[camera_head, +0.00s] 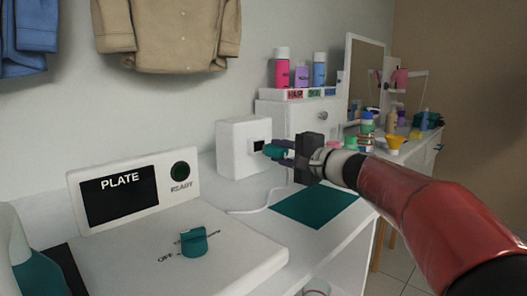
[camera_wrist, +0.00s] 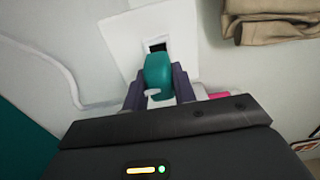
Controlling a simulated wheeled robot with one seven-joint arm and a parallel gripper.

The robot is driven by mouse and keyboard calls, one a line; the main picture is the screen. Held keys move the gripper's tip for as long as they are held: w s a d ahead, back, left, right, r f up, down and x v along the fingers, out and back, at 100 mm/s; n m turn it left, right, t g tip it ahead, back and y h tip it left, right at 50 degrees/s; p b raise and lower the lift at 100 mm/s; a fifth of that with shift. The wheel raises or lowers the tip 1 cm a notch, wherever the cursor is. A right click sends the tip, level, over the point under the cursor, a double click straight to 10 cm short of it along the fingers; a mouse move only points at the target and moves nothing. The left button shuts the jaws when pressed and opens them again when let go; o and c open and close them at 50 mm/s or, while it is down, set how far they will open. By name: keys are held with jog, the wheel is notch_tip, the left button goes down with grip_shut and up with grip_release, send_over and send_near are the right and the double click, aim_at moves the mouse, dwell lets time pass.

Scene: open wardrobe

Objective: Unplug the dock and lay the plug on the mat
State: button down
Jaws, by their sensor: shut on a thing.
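My gripper (camera_head: 284,154) is shut on a teal plug (camera_head: 272,151), right in front of the white dock box (camera_head: 236,151). In the wrist view the plug (camera_wrist: 158,77) sits between the two dark fingers, just below the dark socket opening (camera_wrist: 157,46) in the dock's white face. Part of the opening shows above the plug; I cannot tell whether the plug's prongs are still inside it. The teal mat (camera_head: 315,208) lies flat and bare on the white counter, below and to the right of the dock. A white cord (camera_head: 250,211) runs along the counter beside it.
A white appliance with a PLATE screen (camera_head: 120,194) and a teal knob (camera_head: 194,241) fills the left front. Bottles (camera_head: 283,68) stand on a white drawer unit (camera_head: 275,110) behind the dock. Clothes hang above. The counter's front edge is close to the mat.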

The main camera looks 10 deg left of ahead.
jog(key=shift+b+v, duration=0.65)
jog(key=shift+v, duration=0.65)
jog(key=shift+r, duration=0.1)
jog(key=shift+s+d+r+p, duration=0.1)
jog(key=shift+s+r+p, duration=0.15)
jog(key=shift+p, duration=0.25)
jog(key=s+d+g+h+p, duration=0.1)
jog(key=s+d+p, duration=0.1)
jog(key=s+d+g+h+p, duration=0.1)
jog(key=s+d+h+p, duration=0.1)
jog(key=s+p, duration=0.1)
jog(key=s+d+g+h+p, duration=0.1)
jog(key=s+d+h+p, duration=0.1)
jog(key=d+p, duration=0.1)
jog(key=shift+s+f+g, duration=0.35)
jog(key=shift+s+g, duration=0.05)
jog(key=shift+f+b, duration=1.3)
jog(key=shift+f, duration=0.7)
